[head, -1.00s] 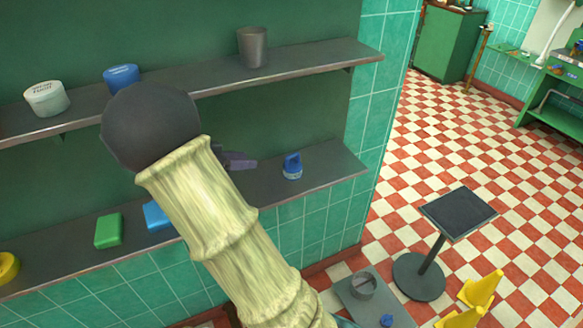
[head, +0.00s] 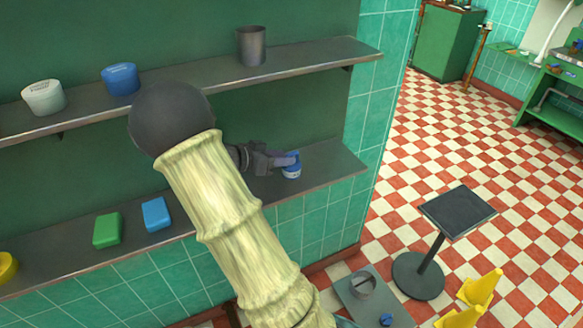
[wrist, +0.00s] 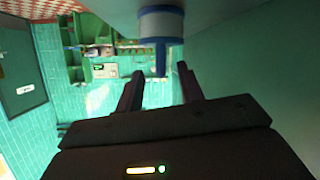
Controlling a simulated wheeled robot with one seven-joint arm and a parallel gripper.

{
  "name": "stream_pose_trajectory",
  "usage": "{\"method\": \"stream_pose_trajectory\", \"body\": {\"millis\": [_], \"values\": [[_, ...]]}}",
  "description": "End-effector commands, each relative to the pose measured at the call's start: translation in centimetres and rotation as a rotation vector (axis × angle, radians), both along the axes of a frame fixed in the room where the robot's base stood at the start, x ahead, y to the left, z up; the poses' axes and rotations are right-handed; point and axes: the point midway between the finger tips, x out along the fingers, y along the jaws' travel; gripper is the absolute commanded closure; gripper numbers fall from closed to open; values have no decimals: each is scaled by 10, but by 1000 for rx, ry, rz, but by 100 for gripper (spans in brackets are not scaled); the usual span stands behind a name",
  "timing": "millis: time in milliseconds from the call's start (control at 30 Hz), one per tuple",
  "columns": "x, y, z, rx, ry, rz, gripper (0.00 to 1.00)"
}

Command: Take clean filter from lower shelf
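A small blue-and-white filter (head: 292,170) with a blue handle stands on the right part of the lower shelf (head: 325,160). My gripper (head: 280,159) is at the filter's upper part in the head view and covers some of it. In the wrist view the filter (wrist: 161,22) is at the top, with its blue handle pointing down toward the gap between the fingers of my gripper (wrist: 160,83). The fingers are apart, one on each side of the handle's end. I see no clear contact with it.
The upper shelf (head: 200,87) above holds a white tub (head: 43,97), a blue tub (head: 121,78) and a grey cup (head: 251,45). A green block (head: 107,229) and a blue block (head: 157,214) lie left on the lower shelf. A tiled wall (head: 365,110) borders the right.

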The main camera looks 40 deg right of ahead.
Motion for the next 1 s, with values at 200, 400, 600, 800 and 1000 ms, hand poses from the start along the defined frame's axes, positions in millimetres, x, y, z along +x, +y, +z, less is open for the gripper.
{"method": "stream_pose_trajectory", "body": {"millis": [200, 400, 600, 800, 1000], "values": [[0, -2, 0, 0, 0, -1, 62], [-1, -26, -6, -2, 2, -2, 62], [-4, -48, -14, -1, 1, 0, 62], [-4, -50, -15, 0, 0, 1, 62], [-4, -49, -15, 0, 0, 0, 62]]}}
